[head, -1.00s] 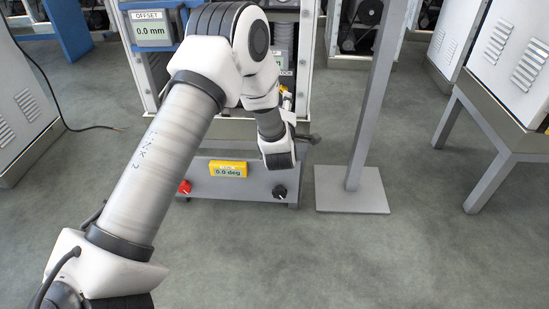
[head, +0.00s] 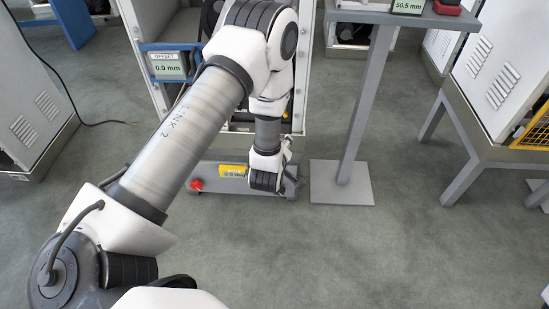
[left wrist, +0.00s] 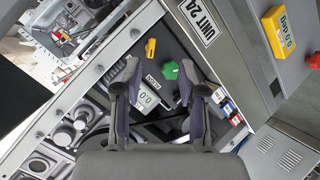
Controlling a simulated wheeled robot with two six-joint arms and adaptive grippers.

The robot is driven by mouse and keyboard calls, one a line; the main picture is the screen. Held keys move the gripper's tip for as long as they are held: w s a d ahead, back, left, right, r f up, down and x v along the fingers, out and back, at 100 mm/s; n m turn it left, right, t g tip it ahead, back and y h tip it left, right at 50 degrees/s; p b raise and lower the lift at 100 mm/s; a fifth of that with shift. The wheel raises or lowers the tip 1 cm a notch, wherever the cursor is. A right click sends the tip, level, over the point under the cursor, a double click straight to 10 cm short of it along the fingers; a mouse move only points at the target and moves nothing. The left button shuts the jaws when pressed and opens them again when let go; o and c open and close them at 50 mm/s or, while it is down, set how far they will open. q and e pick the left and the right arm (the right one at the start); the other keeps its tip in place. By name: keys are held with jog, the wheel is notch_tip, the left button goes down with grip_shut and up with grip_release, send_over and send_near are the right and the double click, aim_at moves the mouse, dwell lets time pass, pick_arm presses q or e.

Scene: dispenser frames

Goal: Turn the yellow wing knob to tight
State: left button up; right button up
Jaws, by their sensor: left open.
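In the left wrist view, the small yellow wing knob (left wrist: 150,48) sits on a dark panel, beyond the fingertips and slightly left of the middle between them. A green knob (left wrist: 170,70) is on the same panel, closer to the right fingertip. My left gripper (left wrist: 157,75) is open, with its two fingers apart and nothing held. The wing knob does not touch either finger. In the head view the wing knob is hidden behind my left arm, and the left gripper is mostly hidden at the end of the arm. My right gripper is not in view.
A small 0.0 display (left wrist: 147,98) lies between the fingers. In the head view, an OFFSET display (head: 168,65) reads 0.0 mm, and a grey post (head: 366,100) stands right of the arm.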

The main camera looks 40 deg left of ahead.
pick_arm(q)
jog(key=s+d+f+m+g+h+p, duration=0.1)
jog(key=s+d+m+g, duration=0.1)
jog(key=s, duration=0.3)
jog(key=s+d+f+m+g+h+p, duration=0.1)
jog(key=s+d+f+m+g+h, duration=0.1)
jog(key=s+m, duration=0.2)
jog(key=shift+s+d+p, duration=0.35)
jog(key=shift+s, duration=0.3)
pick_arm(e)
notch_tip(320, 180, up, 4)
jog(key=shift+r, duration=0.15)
pick_arm(q)
jog(key=shift+f, duration=0.1)
